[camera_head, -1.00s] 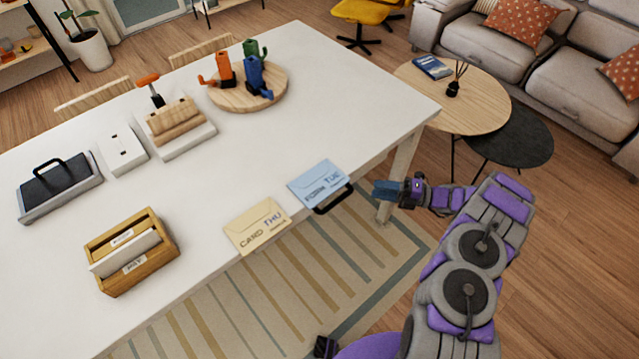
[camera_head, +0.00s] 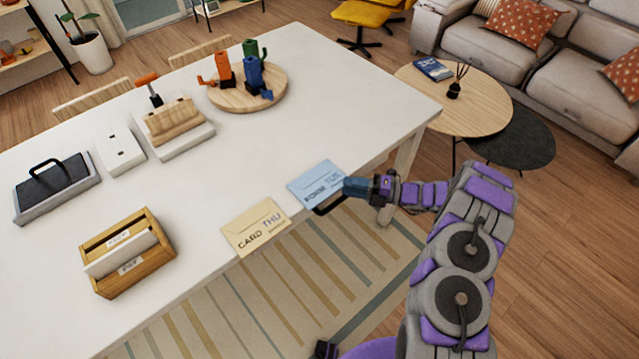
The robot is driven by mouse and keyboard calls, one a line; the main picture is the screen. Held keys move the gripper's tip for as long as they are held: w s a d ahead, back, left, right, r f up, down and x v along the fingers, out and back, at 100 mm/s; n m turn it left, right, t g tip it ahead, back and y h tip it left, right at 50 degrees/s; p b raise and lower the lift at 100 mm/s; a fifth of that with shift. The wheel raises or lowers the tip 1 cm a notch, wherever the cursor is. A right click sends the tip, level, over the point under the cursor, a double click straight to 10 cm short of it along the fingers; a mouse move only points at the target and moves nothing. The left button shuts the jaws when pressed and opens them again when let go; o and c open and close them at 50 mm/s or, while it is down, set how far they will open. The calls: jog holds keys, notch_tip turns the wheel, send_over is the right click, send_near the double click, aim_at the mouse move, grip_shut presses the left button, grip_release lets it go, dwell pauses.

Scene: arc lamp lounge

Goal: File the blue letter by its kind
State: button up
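The blue letter (camera_head: 313,181) lies on the white table near its front edge and reads "FORM TUE". A black handle-like loop sticks out from under its front side. My gripper (camera_head: 350,187) is at the letter's right edge, its blue-grey tip close to or touching it; I cannot tell which. I cannot see a gap between its fingers. A cream letter (camera_head: 256,228) reading "CARD THU" lies to the left of the blue one. A wooden sorter box (camera_head: 128,252) with labelled slots stands at the front left; one label seems to read "PAY".
On the white table (camera_head: 330,100) stand a round wooden board (camera_head: 277,98) with orange, green and blue cactus-like figures, a stamp on a stand (camera_head: 180,125), a white box (camera_head: 121,149) and a dark pad with a handle (camera_head: 57,186). The table's middle is clear.

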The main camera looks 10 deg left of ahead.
jog(key=shift+c, duration=0.4)
grip_shut()
jog(key=s+a+r+p, duration=0.1)
jog(key=s+r, duration=0.1)
jog(key=s, duration=0.6)
jog(key=s+a+r+p, duration=0.1)
jog(key=s+r+p, duration=0.1)
jog(key=s, duration=0.6)
jog(key=shift+r, duration=0.5)
jog(key=shift+w, duration=0.1)
